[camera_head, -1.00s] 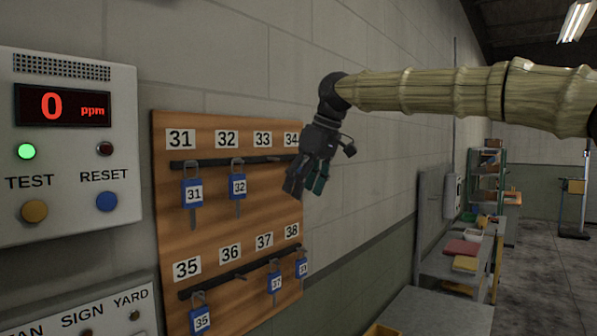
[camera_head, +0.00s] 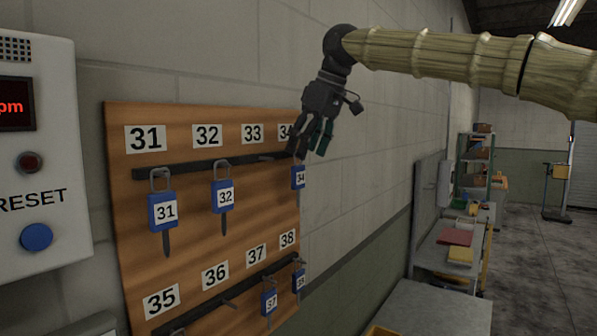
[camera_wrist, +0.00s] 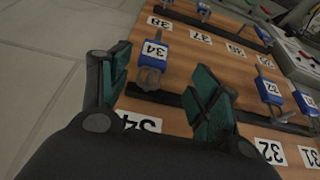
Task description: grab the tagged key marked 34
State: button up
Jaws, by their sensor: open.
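The blue tagged key marked 34 (camera_head: 299,177) hangs at the right end of the upper rail on the wooden key board (camera_head: 190,258). My gripper (camera_head: 309,155) is just above it in the head view, fingers pointing down and open. In the wrist view the key 34 (camera_wrist: 152,54) shows upside down, beyond and between the two green-padded fingertips (camera_wrist: 162,84). Its metal loop reaches toward the rail. The fingers appear apart from the tag, with nothing between them.
Keys 31 (camera_head: 163,211) and 32 (camera_head: 223,195) hang on the same rail; hook 33 is empty. Keys 37 (camera_head: 269,302) and 38 (camera_head: 299,281) hang below. A control panel (camera_head: 60,150) is at left. A grey bench (camera_head: 435,310) stands at lower right.

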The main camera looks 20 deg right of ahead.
aim_at(301, 168)
jog(key=shift+w+a+f+p, duration=0.1)
jog(key=shift+w+f+p, duration=0.25)
jog(key=shift+w+f, duration=0.5)
jog(key=shift+s+f+p, duration=0.1)
jog(key=shift+f+p, duration=0.35)
jog(key=shift+p, duration=0.3)
jog(key=shift+p+x, duration=0.8)
jog(key=shift+x, duration=1.05)
jog(key=c, duration=1.1)
